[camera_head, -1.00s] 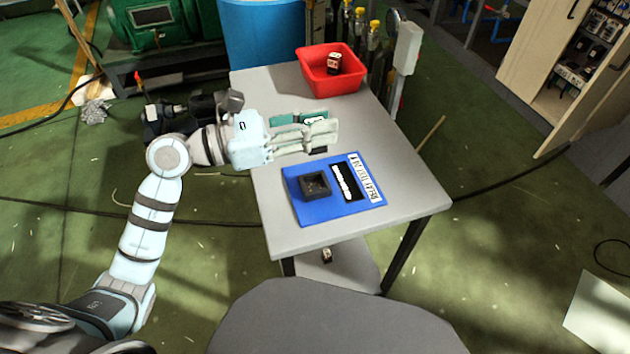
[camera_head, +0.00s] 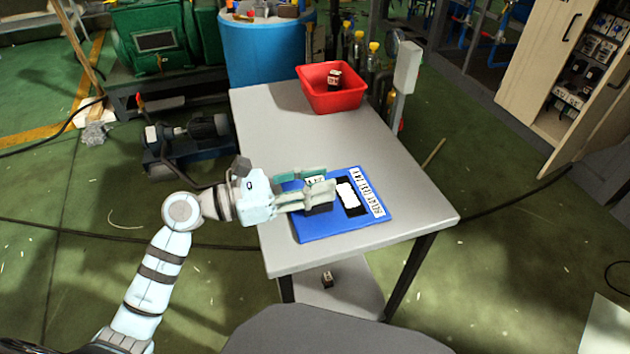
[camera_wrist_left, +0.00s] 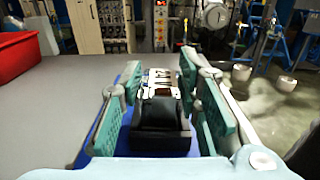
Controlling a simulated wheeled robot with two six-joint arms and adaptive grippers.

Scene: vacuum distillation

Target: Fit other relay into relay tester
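The relay tester is a blue plate (camera_head: 315,232) on the grey table, with a white window and a lettered strip along its right side. My left gripper (camera_head: 320,183) is over the plate's left part, where its black socket sits. It is shut on a small relay (camera_head: 314,180) with a white, dark-marked face, mostly hidden by the fingers. In the left wrist view, the relay's pale face (camera_wrist_left: 162,79) shows between the fingertips, with a black boxy shape below it. I cannot tell whether the relay touches the socket. My right gripper is not in view.
A red bin (camera_head: 340,101) at the table's back holds another relay (camera_head: 334,80). One small relay (camera_head: 327,279) lies on the lower shelf. The table between bin and tester is clear. A grey post with a box (camera_head: 408,66) stands beyond the table's right edge.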

